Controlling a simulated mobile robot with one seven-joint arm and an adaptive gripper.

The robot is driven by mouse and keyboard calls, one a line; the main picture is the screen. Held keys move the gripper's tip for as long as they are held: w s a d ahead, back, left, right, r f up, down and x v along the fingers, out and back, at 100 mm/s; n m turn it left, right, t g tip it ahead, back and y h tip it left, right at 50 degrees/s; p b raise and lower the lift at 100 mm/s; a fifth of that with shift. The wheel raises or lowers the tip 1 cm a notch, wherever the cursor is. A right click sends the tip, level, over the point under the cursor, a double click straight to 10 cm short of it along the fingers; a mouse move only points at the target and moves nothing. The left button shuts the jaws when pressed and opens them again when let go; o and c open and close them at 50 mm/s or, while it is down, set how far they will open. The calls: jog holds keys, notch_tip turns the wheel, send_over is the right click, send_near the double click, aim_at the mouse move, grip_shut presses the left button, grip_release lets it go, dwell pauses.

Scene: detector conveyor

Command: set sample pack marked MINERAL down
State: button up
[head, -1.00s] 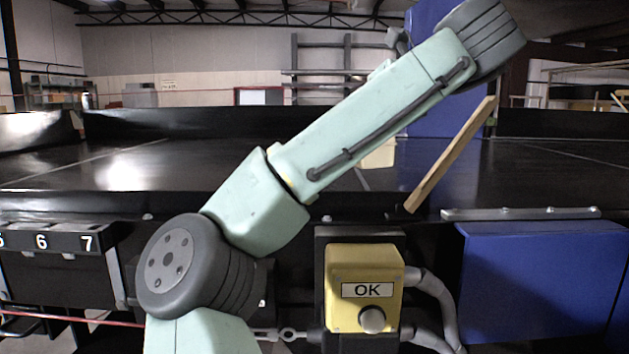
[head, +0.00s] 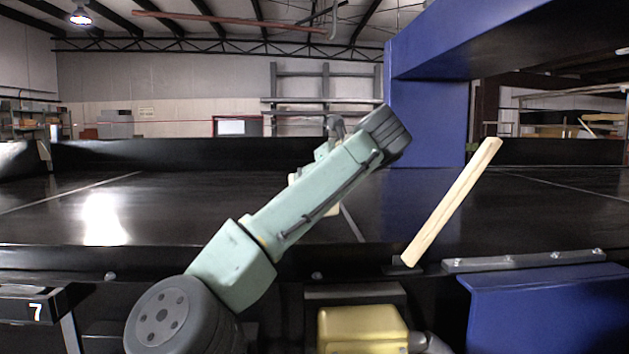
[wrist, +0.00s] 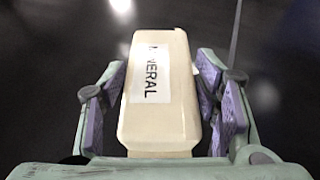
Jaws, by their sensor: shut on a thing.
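The sample pack (wrist: 160,105) is a cream block with a white label reading MINERAL, seen in the wrist view. My gripper (wrist: 163,72) is shut on it, with purple pads along both sides. Black surface shows around and beyond the pack. Whether its underside touches that surface I cannot tell. In the head view my arm hides most of the gripper and pack; a small pale patch of the pack (head: 333,210) shows beside the arm, in front of the black conveyor belt (head: 250,205).
A blue detector arch (head: 428,110) spans the belt at right. A wooden slat (head: 452,200) leans at the belt's near edge. A yellow box (head: 362,330) and a blue panel (head: 550,310) stand below that edge. The belt is clear at left.

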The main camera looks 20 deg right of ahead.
jog(key=shift+w+d, duration=0.15)
jog(key=shift+w, duration=0.8)
jog(key=shift+w+f+p, duration=0.1)
jog(key=shift+f+p, duration=0.45)
jog(key=shift+f, duration=1.25)
jog(key=o, duration=1.6)
jog(key=b+v, duration=0.4)
jog(key=v, duration=0.8)
